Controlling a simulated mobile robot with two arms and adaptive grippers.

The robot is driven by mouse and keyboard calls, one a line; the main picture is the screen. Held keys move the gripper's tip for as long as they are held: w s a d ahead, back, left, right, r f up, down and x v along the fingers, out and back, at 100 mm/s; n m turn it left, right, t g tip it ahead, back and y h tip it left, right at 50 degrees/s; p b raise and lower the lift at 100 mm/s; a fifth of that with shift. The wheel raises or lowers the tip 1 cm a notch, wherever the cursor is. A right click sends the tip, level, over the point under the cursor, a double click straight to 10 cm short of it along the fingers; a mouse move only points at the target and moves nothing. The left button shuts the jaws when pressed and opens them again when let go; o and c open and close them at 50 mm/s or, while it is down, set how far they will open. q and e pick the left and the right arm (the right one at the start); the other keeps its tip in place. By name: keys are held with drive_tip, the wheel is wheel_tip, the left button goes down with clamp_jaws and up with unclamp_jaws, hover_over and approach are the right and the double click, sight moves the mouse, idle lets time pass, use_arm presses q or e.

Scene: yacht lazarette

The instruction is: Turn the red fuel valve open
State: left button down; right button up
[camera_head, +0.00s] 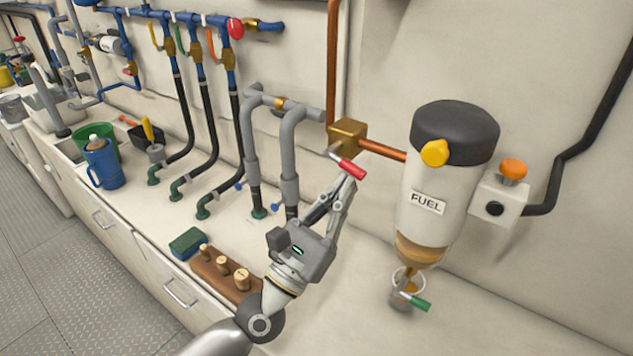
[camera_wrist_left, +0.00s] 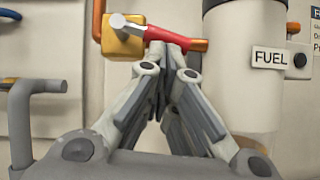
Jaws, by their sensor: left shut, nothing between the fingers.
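The red fuel valve handle (camera_head: 351,168) is a short red-gripped lever with a metal stem, mounted on a brass valve block (camera_head: 347,132) on the wall beside the fuel filter. In the left wrist view the red handle (camera_wrist_left: 168,38) spans roughly across the picture in front of the brass block (camera_wrist_left: 120,38). My left gripper (camera_head: 345,183) is shut and empty. Its closed fingertips (camera_wrist_left: 176,45) are right at the underside of the red grip; I cannot tell whether they touch it. My right gripper is not in view.
The white FUEL filter (camera_head: 428,200) with a black cap stands close right of the valve, with a green-handled drain (camera_head: 419,303) below. Grey pipes (camera_head: 288,150) rise to the left. A blue-green sponge (camera_head: 187,243) and a wooden plug block (camera_head: 226,275) lie on the counter.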

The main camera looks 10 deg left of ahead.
use_arm(q)
drive_tip(key=shift+s+d+r+n+t+y, duration=0.15)
drive_tip(key=shift+n+y, duration=0.2)
drive_tip(key=shift+n, duration=0.2)
drive_tip(key=shift+w+d+r+n+t+y, duration=0.1)
drive_tip(key=shift+n+t+y, duration=0.15)
drive_tip(key=shift+n, duration=0.35)
drive_tip(key=shift+s+d+r+n+t+y, duration=0.1)
drive_tip(key=shift+n+y, duration=0.3)
drive_tip(key=shift+n, duration=0.15)
